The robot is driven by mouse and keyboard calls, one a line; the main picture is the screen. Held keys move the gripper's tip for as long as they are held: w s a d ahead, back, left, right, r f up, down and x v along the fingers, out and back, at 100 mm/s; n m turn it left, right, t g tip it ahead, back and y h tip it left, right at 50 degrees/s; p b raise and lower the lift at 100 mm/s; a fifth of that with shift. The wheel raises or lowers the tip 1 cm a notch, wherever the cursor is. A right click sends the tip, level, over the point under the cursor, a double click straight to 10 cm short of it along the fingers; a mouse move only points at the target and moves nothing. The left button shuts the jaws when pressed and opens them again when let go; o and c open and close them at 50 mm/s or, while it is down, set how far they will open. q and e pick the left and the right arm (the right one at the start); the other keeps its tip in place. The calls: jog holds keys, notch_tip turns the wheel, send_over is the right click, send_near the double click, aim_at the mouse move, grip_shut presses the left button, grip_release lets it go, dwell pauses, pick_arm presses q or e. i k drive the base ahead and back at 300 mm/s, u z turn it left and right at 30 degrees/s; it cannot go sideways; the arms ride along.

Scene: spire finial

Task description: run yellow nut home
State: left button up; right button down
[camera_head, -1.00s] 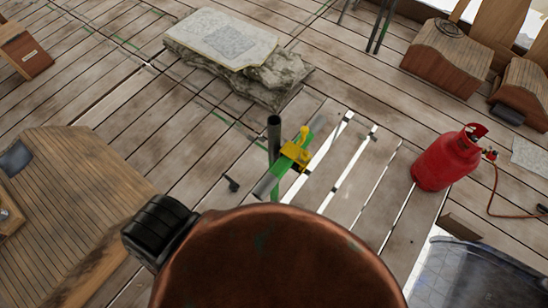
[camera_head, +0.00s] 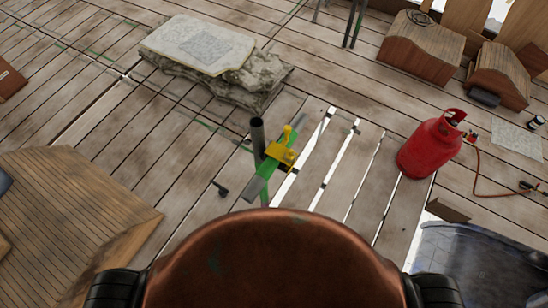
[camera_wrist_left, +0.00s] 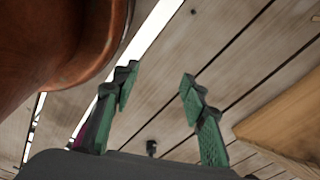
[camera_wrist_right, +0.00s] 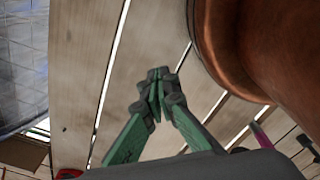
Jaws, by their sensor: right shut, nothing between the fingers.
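A yellow fitting (camera_head: 279,153) with a small upright yellow knob sits on a slanted green-and-grey bar on the plank deck, near the middle of the head view. A dark upright tube (camera_head: 257,138) stands right beside it. I cannot tell which yellow part is the nut. My left gripper (camera_wrist_left: 157,88) is open and empty above the deck in the left wrist view. My right gripper (camera_wrist_right: 156,95) is shut and empty, its fingertips together, in the right wrist view. Neither gripper's fingers show in the head view, and both are apart from the yellow fitting.
A red gas cylinder (camera_head: 430,148) with a hose stands right of the fitting. A pale slab on rough stone (camera_head: 225,82) lies behind it. A raised wooden platform (camera_head: 70,215) is at left. Bright gaps run between planks right of the fitting. Wooden blocks (camera_head: 418,48) stand back right.

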aim_at(289, 159)
jog(key=u, duration=1.3)
jog(key=k, duration=1.1)
jog(key=i, duration=0.5)
jog(key=z, duration=0.05)
